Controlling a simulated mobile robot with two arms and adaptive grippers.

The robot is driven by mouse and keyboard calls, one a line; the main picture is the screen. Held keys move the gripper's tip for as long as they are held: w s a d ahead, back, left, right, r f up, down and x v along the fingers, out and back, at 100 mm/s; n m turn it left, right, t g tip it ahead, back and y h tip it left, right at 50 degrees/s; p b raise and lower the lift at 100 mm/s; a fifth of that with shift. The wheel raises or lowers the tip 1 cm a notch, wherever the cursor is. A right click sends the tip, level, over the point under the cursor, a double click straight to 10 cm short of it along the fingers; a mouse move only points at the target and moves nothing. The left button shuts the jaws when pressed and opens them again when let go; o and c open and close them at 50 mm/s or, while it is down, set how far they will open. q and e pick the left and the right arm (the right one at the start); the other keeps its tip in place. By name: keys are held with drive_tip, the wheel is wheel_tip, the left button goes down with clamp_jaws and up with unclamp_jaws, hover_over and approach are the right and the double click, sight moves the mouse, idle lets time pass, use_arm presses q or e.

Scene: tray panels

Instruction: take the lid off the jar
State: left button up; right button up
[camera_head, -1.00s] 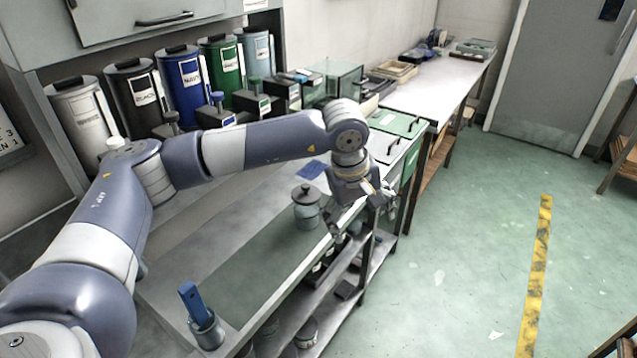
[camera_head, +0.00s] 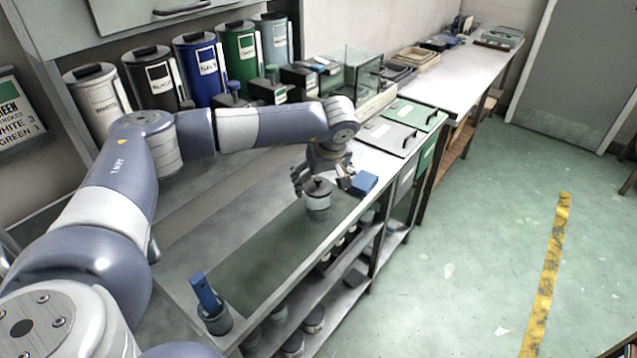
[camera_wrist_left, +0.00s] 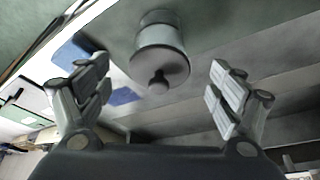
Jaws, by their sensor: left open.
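The jar (camera_head: 317,209) stands upright on the dark mat of the workbench, a grey cylinder. Its dark lid (camera_head: 318,187) with a round knob sits on top. My left gripper (camera_head: 323,180) is right by the lid, with its fingers apart. In the left wrist view the lid (camera_wrist_left: 165,65) and knob lie ahead, between and beyond the open fingers of my left gripper (camera_wrist_left: 157,88). No finger appears to touch the lid there. The jar body (camera_wrist_left: 158,35) shows behind the lid. My right gripper is not in view.
A blue block (camera_head: 364,183) lies just right of the jar near the bench edge. A cup (camera_head: 217,319) holding a blue-handled tool stands at the near end. Several labelled canisters (camera_head: 200,70) line the back. The mat (camera_head: 262,248) between cup and jar is clear.

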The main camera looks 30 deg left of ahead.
use_arm(q)
drive_tip(key=shift+x, duration=1.1)
drive_tip(key=c, duration=1)
drive_tip(key=shift+r, duration=0.1)
